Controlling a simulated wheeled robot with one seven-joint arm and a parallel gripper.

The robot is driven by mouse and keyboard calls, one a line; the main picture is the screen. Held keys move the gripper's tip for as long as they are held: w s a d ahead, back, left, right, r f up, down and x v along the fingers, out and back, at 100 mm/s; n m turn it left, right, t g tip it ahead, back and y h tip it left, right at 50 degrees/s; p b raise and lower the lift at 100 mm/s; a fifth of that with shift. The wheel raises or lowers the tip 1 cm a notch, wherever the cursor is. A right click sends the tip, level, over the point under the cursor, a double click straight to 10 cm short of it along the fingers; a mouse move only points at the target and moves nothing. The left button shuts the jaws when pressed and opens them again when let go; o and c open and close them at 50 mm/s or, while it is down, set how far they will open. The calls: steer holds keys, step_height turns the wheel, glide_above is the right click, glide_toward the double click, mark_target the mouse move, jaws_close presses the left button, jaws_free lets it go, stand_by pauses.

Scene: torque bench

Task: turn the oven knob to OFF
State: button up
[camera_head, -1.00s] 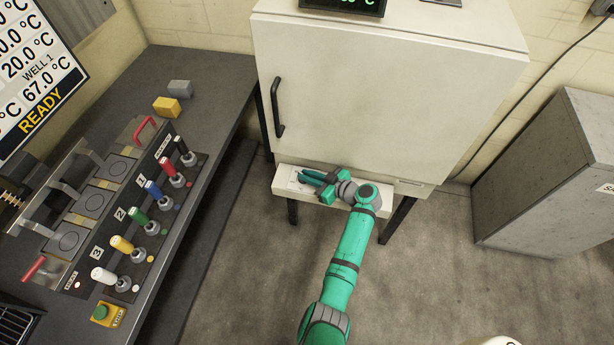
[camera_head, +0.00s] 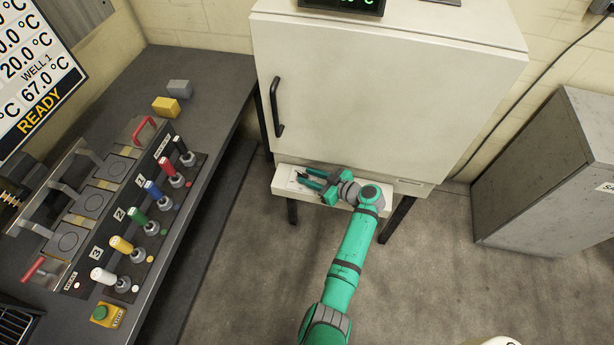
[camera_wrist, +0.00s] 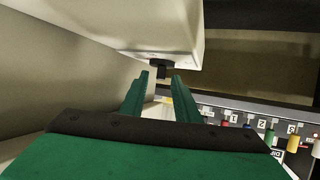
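The oven (camera_head: 385,90) is a large cream cabinet with its door shut. Its pale control ledge (camera_head: 284,184) juts out below the door. My gripper (camera_head: 305,178) is at this ledge, fingers pointing left. In the wrist view the two green fingers of my gripper (camera_wrist: 160,80) stand apart with a clear gap. A small black knob (camera_wrist: 161,66) shows on the pale panel, just beyond the fingertips and in line with the gap. I see no contact between fingers and knob. The knob's pointer and markings cannot be read, and the head view does not show it clearly.
A dark bench (camera_head: 205,95) with several coloured levers stands at the left. A grey cabinet (camera_head: 550,180) stands at the right. The oven's black door handle (camera_head: 277,108) is above my gripper. Floor in front of the oven is clear.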

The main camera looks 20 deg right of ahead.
steer(key=v, duration=0.9)
steer(key=shift+d, duration=0.1)
steer(key=shift+s, duration=0.15)
